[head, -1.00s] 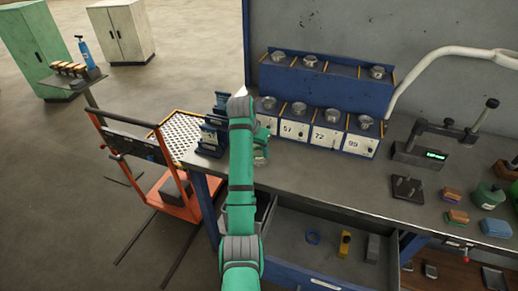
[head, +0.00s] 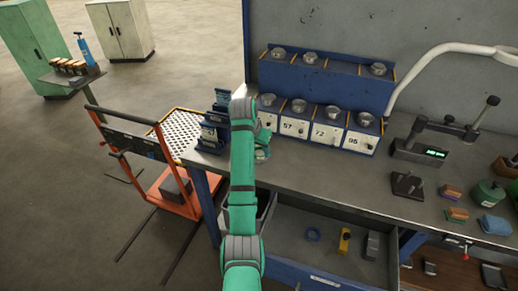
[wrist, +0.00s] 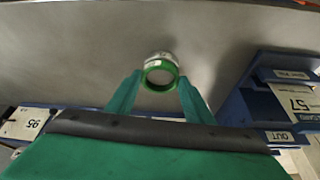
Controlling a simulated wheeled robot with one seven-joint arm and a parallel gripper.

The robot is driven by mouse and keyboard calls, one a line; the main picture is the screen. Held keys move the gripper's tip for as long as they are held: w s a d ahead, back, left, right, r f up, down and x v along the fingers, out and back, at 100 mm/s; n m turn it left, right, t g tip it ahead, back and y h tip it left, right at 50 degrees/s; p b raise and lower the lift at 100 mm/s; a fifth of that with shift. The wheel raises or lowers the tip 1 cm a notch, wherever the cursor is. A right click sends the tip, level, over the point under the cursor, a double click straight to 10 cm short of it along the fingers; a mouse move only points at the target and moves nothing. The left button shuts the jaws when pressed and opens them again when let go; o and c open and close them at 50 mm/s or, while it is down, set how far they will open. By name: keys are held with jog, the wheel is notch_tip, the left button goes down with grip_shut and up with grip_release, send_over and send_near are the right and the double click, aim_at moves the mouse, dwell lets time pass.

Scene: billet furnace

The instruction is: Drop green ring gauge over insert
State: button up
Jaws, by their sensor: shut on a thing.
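My gripper (wrist: 161,79) is shut on the green ring gauge (wrist: 149,82), whose round opening faces the wrist camera. A pale silver band with small markings shows at its far side; I cannot tell whether it belongs to the ring. In the head view my gripper (head: 262,148) is above the bench, in front of the left end of the lower blue rack, and the ring is not clear there. Silver round inserts sit on the lower rack, among them one above label 57 (head: 299,106), one above 72 (head: 332,113) and one above 95 (head: 365,119). No insert is clearly identifiable in the wrist view.
A raised blue rack (head: 325,85) with more silver pieces stands behind. Blue holders (head: 213,135) stand left of my arm. An open drawer (head: 290,235) lies below the bench edge. The bench (head: 325,170) is clear in front of the rack.

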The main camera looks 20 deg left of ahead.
jog(key=o, duration=0.8)
jog(key=shift+d, duration=0.2)
jog(key=shift+o, duration=0.2)
jog(key=shift+s+a, duration=0.15)
jog(key=shift+a, duration=0.15)
jog(key=shift+v, duration=0.95)
jog(key=shift+s+d+r, duration=0.15)
jog(key=shift+d+r, duration=0.05)
jog(key=shift+r, duration=0.4)
jog(key=shift+s+a+r, duration=0.15)
jog(key=shift+s+r, duration=0.05)
jog(key=shift+r, duration=0.2)
jog(key=shift+s+a+r, duration=0.15)
jog(key=shift+s+r, duration=0.05)
jog(key=shift+r, duration=0.2)
jog(key=v, duration=0.6)
